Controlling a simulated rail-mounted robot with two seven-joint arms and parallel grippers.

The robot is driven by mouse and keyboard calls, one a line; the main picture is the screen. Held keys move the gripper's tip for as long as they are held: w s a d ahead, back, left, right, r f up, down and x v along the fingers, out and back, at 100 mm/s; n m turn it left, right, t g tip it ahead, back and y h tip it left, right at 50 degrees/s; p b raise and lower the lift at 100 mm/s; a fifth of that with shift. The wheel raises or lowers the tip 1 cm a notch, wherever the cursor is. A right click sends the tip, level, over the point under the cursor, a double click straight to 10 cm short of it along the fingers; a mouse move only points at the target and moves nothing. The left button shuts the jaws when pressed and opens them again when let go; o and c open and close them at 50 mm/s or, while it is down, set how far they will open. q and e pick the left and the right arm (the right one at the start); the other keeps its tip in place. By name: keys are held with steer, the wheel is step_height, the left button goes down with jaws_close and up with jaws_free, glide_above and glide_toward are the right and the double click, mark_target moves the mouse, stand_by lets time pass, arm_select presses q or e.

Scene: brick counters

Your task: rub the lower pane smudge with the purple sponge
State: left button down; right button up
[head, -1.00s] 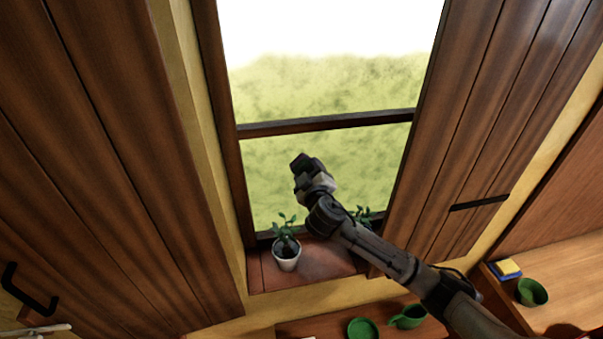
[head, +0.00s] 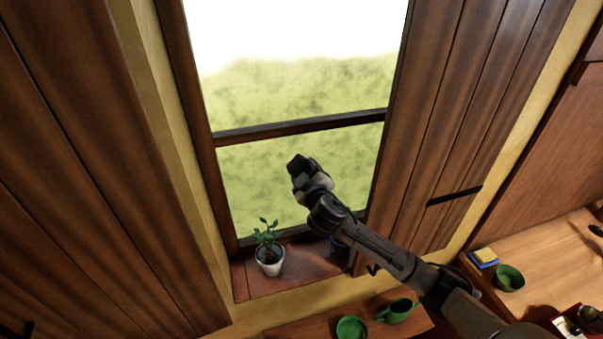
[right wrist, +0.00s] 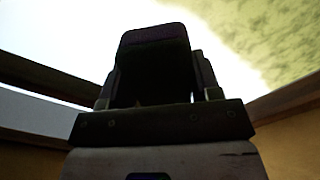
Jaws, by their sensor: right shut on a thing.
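The window's lower pane (head: 250,180) lies below a dark crossbar in the head view. I cannot make out a smudge on it. My right gripper (head: 299,168) is raised in front of this pane, near its middle. It is shut on the purple sponge, which looks like a dark block at the fingertips. In the right wrist view the sponge (right wrist: 155,40) is a dark purple-black block between the fingers, with bright window glass behind it. I cannot tell whether it touches the glass. My left gripper is not in view.
A white pot with a plant (head: 270,262) stands on the sill (head: 300,272). A dark pot (head: 340,248) is partly hidden behind my right arm. Wooden shutters flank the window.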

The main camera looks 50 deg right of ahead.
mark_target(292, 175)
steer(key=shift+w+a, duration=0.55)
steer(key=shift+a, duration=0.35)
steer(key=shift+w+a, duration=0.45)
steer(key=shift+a, duration=0.35)
steer(key=shift+w+a, duration=0.6)
steer(key=shift+a, duration=0.25)
steer(key=shift+w+a, duration=0.55)
steer(key=shift+a, duration=0.3)
steer(key=shift+w+a, duration=0.45)
steer(key=shift+a, duration=0.3)
steer(key=shift+w+a, duration=0.45)
steer(key=shift+a, duration=0.3)
